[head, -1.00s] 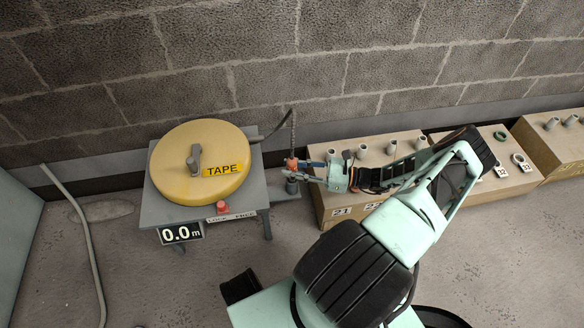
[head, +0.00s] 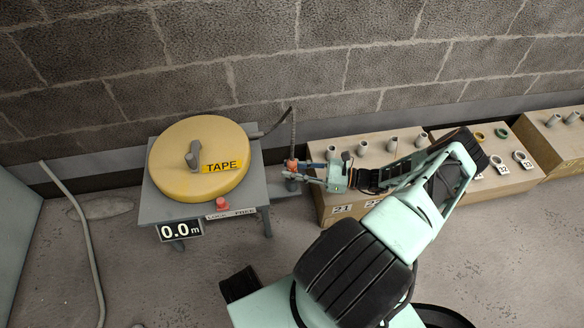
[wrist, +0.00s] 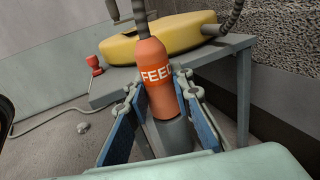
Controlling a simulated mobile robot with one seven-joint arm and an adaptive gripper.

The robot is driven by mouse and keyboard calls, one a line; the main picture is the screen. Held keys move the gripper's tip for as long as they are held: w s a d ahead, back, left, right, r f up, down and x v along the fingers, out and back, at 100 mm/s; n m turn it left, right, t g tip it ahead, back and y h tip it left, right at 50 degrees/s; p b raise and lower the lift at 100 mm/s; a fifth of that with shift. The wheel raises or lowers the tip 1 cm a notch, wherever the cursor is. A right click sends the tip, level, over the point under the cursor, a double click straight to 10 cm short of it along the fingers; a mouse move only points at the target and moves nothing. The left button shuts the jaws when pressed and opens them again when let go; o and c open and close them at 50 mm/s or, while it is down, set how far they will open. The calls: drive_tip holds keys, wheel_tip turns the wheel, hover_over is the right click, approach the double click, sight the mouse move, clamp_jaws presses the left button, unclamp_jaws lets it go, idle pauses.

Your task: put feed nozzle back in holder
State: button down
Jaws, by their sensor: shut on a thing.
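The feed nozzle (wrist: 156,72) is an orange-red cylinder with a white FEED label and a dark hose from its top. It also shows in the head view (head: 292,165), right of the yellow tape reel. My gripper (wrist: 160,88) has its blue-padded fingers on both sides of the nozzle, shut on it; the head view shows it (head: 301,172) reaching in from the right. The nozzle is upright. The grey holder (wrist: 177,138) is a short cylinder directly under it, also seen in the head view (head: 291,185). Whether the nozzle's lower end is inside the holder I cannot tell.
The yellow tape reel (head: 190,165) sits on a grey table (head: 155,210) with a red button (head: 222,203) and a 0.0 m display (head: 181,231). Numbered boxes with pegs (head: 342,215) line the wall on the right, below my arm.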

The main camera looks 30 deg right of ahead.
drive_tip(key=shift+f, duration=0.15)
drive_tip(key=c, duration=1.6)
unclamp_jaws()
drive_tip(key=shift+o, duration=0.5)
drive_tip(key=o, duration=0.4)
drive_tip(key=shift+c, duration=0.2)
drive_tip(key=shift+r+p, duration=3.55)
drive_tip(key=shift+r, duration=1.5)
